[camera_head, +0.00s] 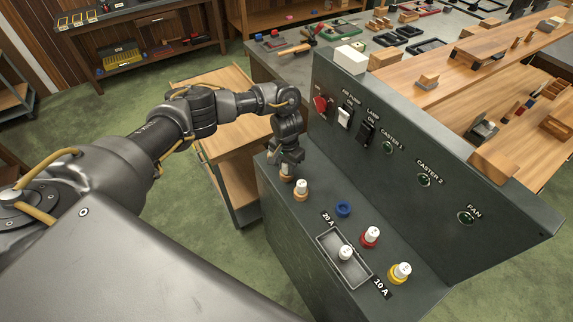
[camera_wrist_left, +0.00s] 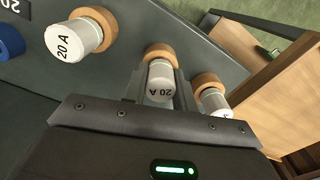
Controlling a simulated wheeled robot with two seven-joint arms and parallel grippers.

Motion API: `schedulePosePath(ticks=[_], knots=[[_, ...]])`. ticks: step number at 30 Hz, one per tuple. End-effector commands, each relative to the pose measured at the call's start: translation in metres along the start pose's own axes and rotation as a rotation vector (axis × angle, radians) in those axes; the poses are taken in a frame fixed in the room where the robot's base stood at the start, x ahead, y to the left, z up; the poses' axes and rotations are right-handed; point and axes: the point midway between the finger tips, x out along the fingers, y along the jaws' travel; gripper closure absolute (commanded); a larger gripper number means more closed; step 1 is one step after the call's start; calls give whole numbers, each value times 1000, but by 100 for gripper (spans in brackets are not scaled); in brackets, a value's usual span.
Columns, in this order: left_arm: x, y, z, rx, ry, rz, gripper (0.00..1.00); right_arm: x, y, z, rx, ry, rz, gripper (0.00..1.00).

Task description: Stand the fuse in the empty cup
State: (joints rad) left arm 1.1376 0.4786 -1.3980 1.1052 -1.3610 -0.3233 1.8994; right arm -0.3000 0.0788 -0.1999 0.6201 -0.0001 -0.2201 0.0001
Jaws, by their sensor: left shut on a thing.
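My left gripper (camera_head: 289,160) points down at the far left end of the panel's ledge. In the left wrist view its fingers (camera_wrist_left: 160,88) are shut on a white fuse (camera_wrist_left: 160,82) marked 20 A. That fuse is at an orange cup (camera_wrist_left: 160,51); I cannot tell whether it is still seated there. An orange cup with a 20 A fuse (camera_wrist_left: 75,39) stands on one side, and another fuse in an orange cup (camera_wrist_left: 208,84) on the other. The blue cup (camera_head: 344,208) looks empty.
A red cup (camera_head: 368,243) and a yellow cup (camera_head: 399,279) hold fuses right of the tray. The upright panel (camera_head: 405,150) with switches and lamps rises behind the ledge. A wooden cart (camera_head: 222,130) stands beyond my left arm.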

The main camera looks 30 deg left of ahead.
Motion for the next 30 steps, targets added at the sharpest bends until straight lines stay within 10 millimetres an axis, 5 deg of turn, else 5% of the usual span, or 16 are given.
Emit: schedulePosePath(ticks=[2,3,8,20,30], knots=[[2,0,0,0,0,0,100,1,0,0,0,0,0,64],[2,0,0,0,0,0,67,1,0,0,0,0,0,64],[2,0,0,0,0,0,47,0,0,0,0,0,0,64],[-9,1,-1,3,2,2,47,4,0,0,0,0,0,64],[-77,-1,-1,4,4,-3,47,-3,0,0,0,0,0,64]])
